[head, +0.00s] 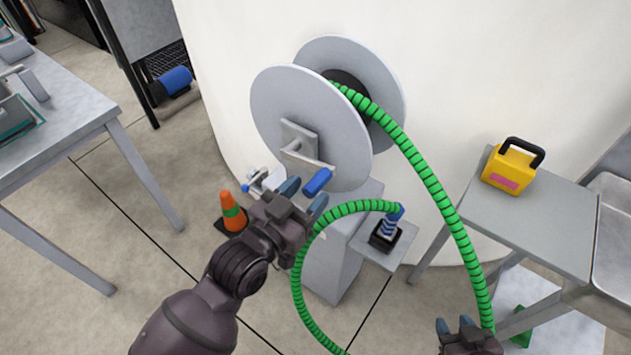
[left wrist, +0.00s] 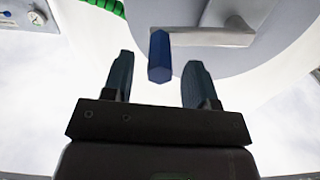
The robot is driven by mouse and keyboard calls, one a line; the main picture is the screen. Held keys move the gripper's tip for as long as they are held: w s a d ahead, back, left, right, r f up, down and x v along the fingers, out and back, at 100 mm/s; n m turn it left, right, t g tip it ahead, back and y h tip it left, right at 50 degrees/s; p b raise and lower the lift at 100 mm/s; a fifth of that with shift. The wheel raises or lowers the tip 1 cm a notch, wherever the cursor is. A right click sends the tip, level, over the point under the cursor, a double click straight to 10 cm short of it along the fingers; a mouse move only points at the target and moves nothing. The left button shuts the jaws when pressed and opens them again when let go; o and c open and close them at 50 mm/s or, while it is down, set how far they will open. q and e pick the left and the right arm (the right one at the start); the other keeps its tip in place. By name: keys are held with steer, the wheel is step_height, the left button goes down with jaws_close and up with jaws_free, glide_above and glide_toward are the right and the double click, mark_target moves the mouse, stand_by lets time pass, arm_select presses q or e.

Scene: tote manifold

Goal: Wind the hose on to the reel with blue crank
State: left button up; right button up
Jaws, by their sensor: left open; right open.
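The reel (head: 266,112) has two grey discs and stands upright on a grey pedestal in the head view. Its blue crank handle (head: 318,181) sticks out at the lower front of the near disc. The green hose (head: 431,180) runs from the reel's hub down to the right, loops low, and rises to a nozzle in a small holder (head: 386,232). My left gripper (head: 305,196) is open just below the crank handle. In the left wrist view the blue handle (left wrist: 160,57) lies between its open fingers (left wrist: 160,85), apart from both. My right gripper (head: 460,328) is open beside the hose at the bottom.
A side table (head: 525,222) with a yellow box (head: 510,167) stands at the right. A grey table (head: 75,100) stands at the left. An orange cone (head: 232,212) is on the floor behind my left gripper. A large pale cylinder (head: 480,60) backs the reel.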

arm_select(q)
steer(key=shift+x, duration=1.55)
steer(key=shift+c, duration=0.5)
jaws_close()
